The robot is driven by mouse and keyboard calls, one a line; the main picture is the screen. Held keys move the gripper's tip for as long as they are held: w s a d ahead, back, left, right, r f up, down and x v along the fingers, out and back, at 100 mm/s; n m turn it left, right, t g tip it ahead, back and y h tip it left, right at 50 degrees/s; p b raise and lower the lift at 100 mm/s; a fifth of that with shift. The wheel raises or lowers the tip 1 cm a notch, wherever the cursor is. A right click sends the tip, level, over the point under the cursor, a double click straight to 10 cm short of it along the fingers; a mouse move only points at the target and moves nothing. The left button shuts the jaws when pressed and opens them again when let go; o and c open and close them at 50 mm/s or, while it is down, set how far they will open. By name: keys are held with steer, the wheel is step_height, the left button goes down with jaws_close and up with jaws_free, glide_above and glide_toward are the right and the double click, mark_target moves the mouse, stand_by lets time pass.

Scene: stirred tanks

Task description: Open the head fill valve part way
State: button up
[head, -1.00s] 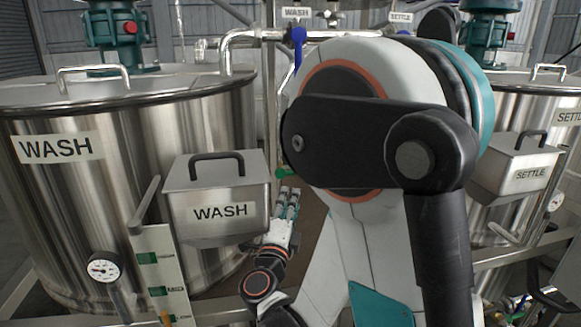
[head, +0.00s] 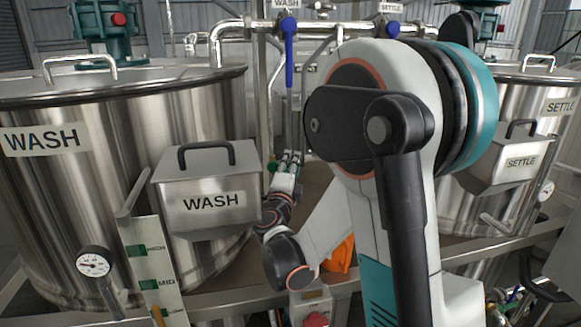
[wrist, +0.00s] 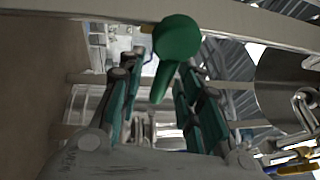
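A green lever handle (wrist: 177,42) with a round hub and a tapered grip is in the wrist view, its grip pointing down between my fingers. I cannot read a label on it, so I cannot confirm that it is the head fill valve. A small green patch (head: 272,165) beside my fingertips in the head view may be the same handle. My gripper (wrist: 155,78) is open, with one finger on each side of the grip and gaps visible. Whether it touches the handle is unclear. My gripper also shows in the head view (head: 288,160), right of the WASH box.
The steel WASH tank (head: 60,190) and WASH box (head: 208,190) stand left; the SETTLE tank (head: 500,95) and SETTLE box (head: 505,170) stand right. A blue lever (head: 289,60) hangs from the overhead pipe. My arm covers the middle. A level plate (head: 150,265) stands front left.

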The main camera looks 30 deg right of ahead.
jaws_close()
steer(key=shift+r+n, duration=0.1)
steer(key=shift+n, duration=0.2)
steer(key=n, duration=0.1)
steer(key=r+n+t+b, duration=0.1)
steer(key=n, duration=0.1)
steer(key=shift+t, duration=0.3)
steer(key=shift+w+a+r+n+t+y+b, duration=0.1)
steer(key=shift+r+n+t+y+b, duration=0.15)
steer(key=shift+n, duration=0.45)
steer(key=shift+s+a+r+n+t+y+b, duration=0.1)
steer(key=shift+a+r+n+t+y, duration=0.2)
steer(key=shift+n, duration=0.4)
steer(key=shift+w+d+r+n+t+y+b, duration=0.15)
steer(key=shift+n+t, duration=0.2)
steer(key=shift+n, duration=0.35)
steer(key=shift+a, duration=0.1)
jaws_free()
